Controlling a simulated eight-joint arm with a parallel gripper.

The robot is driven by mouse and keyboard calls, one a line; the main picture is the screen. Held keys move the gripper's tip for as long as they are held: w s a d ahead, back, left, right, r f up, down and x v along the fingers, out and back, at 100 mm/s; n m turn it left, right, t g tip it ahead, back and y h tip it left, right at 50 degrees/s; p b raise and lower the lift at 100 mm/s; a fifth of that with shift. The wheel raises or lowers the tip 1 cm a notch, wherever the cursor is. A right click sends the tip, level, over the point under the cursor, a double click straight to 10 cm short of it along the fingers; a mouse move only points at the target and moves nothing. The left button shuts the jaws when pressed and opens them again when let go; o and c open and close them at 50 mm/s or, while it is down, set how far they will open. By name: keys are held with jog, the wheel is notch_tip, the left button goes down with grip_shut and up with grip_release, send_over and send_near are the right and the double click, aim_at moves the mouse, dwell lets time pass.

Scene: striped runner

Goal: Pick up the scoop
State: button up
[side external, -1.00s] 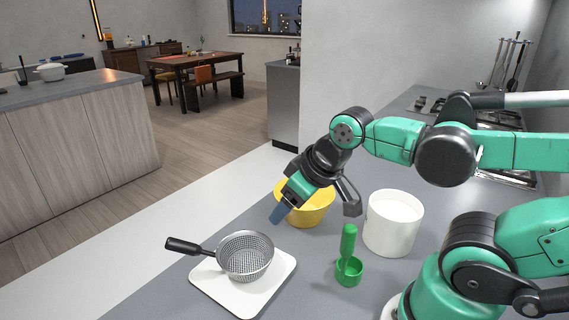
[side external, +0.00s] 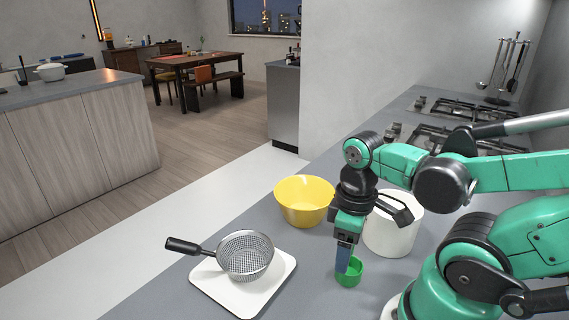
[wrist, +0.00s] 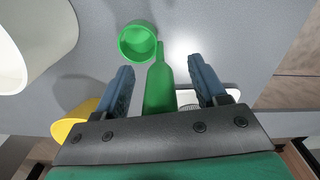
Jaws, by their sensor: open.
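The green scoop is a small round cup with an upright handle. In the side external view its cup (side external: 352,274) stands on the grey counter, and my gripper hides most of its handle. In the wrist view the cup (wrist: 122,42) shows at the top and the handle (wrist: 160,85) lies between my fingers. My gripper (side external: 346,262) points down at the scoop. Its two blue fingers (wrist: 161,70) are apart, one on each side of the handle, with a visible gap on both sides.
A white canister (side external: 396,238) stands just behind the scoop, close to my gripper. A yellow bowl (side external: 304,207) stands behind to the left. A metal strainer (side external: 245,257) with a black handle rests on a white board (side external: 283,273) to the left. A stove is at the back right.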

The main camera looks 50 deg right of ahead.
jog(key=shift+f, duration=0.15)
grip_shut()
dwell(0.5)
